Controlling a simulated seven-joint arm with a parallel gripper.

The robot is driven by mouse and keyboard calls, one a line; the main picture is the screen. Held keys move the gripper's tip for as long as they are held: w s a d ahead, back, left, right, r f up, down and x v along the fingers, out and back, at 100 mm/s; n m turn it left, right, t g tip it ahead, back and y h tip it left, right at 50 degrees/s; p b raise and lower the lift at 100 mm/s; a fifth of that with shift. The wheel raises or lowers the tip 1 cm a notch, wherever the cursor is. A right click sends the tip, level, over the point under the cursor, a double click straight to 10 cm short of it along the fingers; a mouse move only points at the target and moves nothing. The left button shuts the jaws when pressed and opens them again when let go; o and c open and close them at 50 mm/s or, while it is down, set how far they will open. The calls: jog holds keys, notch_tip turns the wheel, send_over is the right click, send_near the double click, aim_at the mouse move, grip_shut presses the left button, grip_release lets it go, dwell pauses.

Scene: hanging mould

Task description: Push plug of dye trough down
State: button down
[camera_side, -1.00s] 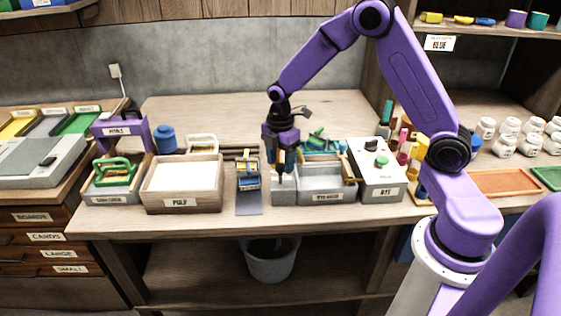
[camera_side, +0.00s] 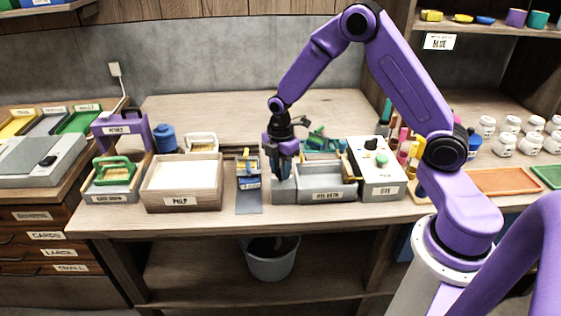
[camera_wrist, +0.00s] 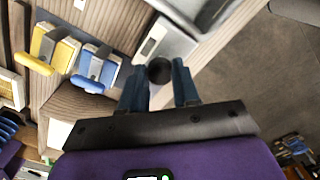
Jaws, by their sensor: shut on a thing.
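The grey dye trough (camera_side: 347,192) sits at the front of the bench, right of the middle, with a lower grey block (camera_side: 284,197) at its left end. My gripper (camera_side: 283,180) points down over this block. In the wrist view, the fingertips of my gripper (camera_wrist: 160,76) are shut on a dark round knob (camera_wrist: 160,68), which I take to be the plug. The grey block also shows just beyond it in the wrist view (camera_wrist: 172,42). In the side view the fingers hide the plug, so its height cannot be told.
A blue-handled tool and a yellow one stand in a narrow rack (camera_side: 249,200) close to the left. The PULP tray (camera_side: 183,200) is further left. A grey box with a green knob (camera_side: 376,176) stands right of the trough. A bucket (camera_side: 270,262) is below.

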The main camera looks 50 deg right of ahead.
jog(key=c, duration=0.8)
grip_release()
jog(key=shift+f, duration=0.3)
jog(key=shift+r, duration=0.2)
notch_tip(320, 180, up, 17)
jog(key=shift+r, duration=0.1)
jog(key=s+a+m, duration=0.2)
jog(key=s+a, duration=0.6)
jog(key=s, duration=0.6)
jog(key=s+m, duration=0.1)
jog(key=s, duration=0.4)
jog(key=s+f+m, duration=0.1)
jog(key=s, duration=0.4)
jog(key=s+d+f+m, duration=0.1)
jog(key=s, duration=0.5)
